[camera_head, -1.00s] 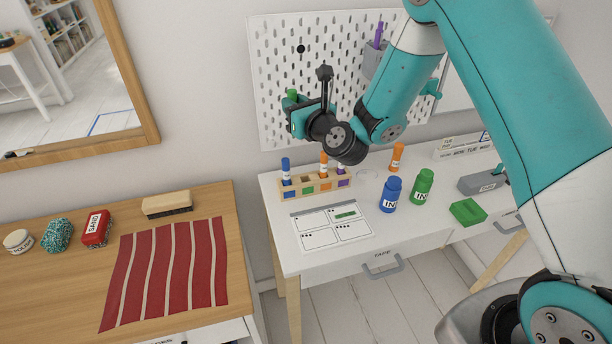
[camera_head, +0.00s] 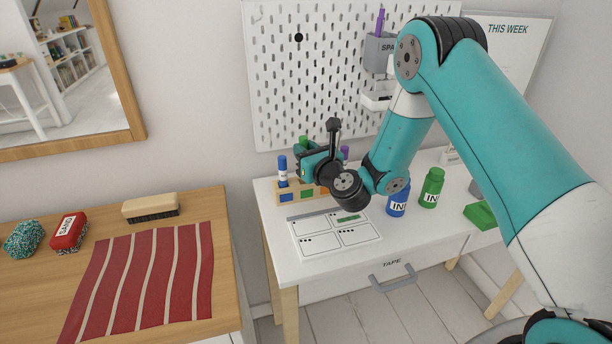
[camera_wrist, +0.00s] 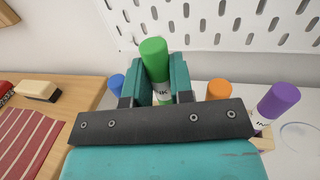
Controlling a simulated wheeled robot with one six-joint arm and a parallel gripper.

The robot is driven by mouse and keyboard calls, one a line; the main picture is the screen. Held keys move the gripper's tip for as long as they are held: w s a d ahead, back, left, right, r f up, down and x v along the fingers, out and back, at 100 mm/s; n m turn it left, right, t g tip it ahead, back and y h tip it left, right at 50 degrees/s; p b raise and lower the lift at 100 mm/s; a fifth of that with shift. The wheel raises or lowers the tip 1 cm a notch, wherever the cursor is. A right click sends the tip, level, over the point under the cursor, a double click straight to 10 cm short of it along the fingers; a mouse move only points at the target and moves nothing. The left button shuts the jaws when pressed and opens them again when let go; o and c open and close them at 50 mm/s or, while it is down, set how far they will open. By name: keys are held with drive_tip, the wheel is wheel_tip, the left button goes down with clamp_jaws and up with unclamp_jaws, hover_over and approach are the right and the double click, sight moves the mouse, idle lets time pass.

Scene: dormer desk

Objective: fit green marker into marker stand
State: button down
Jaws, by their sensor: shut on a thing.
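My gripper (camera_head: 306,157) is shut on the green marker (camera_head: 303,140), whose green cap stands up above the jaws. In the wrist view the green marker (camera_wrist: 155,60) is upright, or nearly so, between both fingers of my gripper (camera_wrist: 158,82). The wooden marker stand (camera_head: 284,194) is on the white desk, just below and partly behind my gripper. It holds a blue marker (camera_head: 283,168) at its left end, plus orange (camera_wrist: 218,90) and purple (camera_wrist: 277,98) markers. The green marker's lower end is hidden, so I cannot tell whether it is inside a slot.
A card (camera_head: 335,238) lies in front of the stand. Blue (camera_head: 397,200) and green (camera_head: 431,188) ink bottles stand to the right, near a green block (camera_head: 481,215). A pegboard (camera_head: 300,80) rises behind. A wooden table (camera_head: 200,208) with a brush (camera_head: 150,207) is at left.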

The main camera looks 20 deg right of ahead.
wheel_tip(320, 180, down, 4)
drive_tip(key=b, duration=0.3)
drive_tip(key=shift+f, duration=0.25)
drive_tip(key=shift+r, duration=0.2)
drive_tip(key=shift+f, duration=0.2)
drive_tip(key=c, duration=1)
unclamp_jaws()
